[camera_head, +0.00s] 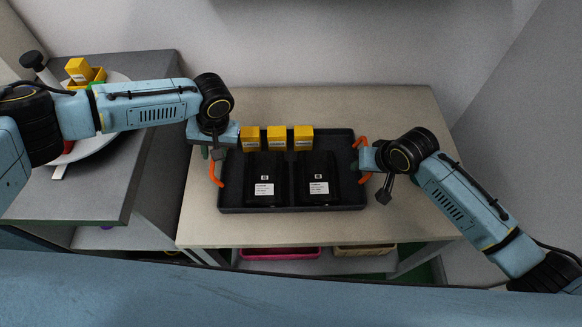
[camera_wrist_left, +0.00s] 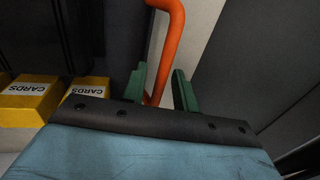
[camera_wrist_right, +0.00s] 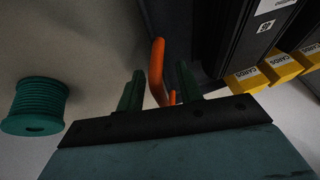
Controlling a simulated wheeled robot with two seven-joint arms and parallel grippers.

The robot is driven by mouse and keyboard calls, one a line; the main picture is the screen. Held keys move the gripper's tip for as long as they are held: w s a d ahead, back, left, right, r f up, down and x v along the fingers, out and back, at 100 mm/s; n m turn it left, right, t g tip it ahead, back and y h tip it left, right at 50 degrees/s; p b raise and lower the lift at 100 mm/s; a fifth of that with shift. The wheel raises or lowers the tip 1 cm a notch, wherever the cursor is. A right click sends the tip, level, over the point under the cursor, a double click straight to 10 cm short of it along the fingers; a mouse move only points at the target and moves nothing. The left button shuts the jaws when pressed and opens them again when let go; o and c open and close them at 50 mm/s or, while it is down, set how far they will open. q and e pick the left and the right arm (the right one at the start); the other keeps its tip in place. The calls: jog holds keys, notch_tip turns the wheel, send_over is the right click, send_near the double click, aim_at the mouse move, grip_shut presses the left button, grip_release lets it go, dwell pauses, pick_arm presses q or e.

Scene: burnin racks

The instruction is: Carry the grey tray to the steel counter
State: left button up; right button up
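The grey tray (camera_head: 292,209) lies on a beige table, with an orange handle at each end. It holds two black labelled units (camera_head: 264,180) (camera_head: 317,178) and three yellow card boxes (camera_head: 276,138) along its back. My left gripper (camera_wrist_left: 160,88) is open, its green fingers on either side of the left handle (camera_head: 216,171). My right gripper (camera_wrist_right: 158,90) is open, its fingers on either side of the right handle (camera_head: 363,160). A grey counter (camera_head: 110,190), possibly the steel counter, stands at the left.
On the grey counter are a round white plate (camera_head: 98,143) and yellow boxes (camera_head: 78,70), partly behind my left arm. A green spool (camera_wrist_right: 35,105) stands near my right gripper. Pink (camera_head: 280,252) and tan (camera_head: 364,250) bins sit under the table (camera_head: 400,105). Walls close the back and right.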

pick_arm(q)
grip_shut()
pick_arm(e)
jog(key=c, duration=0.6)
grip_shut()
pick_arm(q)
jog(key=shift+w+r, duration=0.15)
pick_arm(e)
jog(key=shift+w+r, duration=0.15)
jog(key=shift+r, duration=0.05)
pick_arm(q)
jog(key=shift+r, duration=0.15)
pick_arm(e)
jog(key=shift+r, duration=0.1)
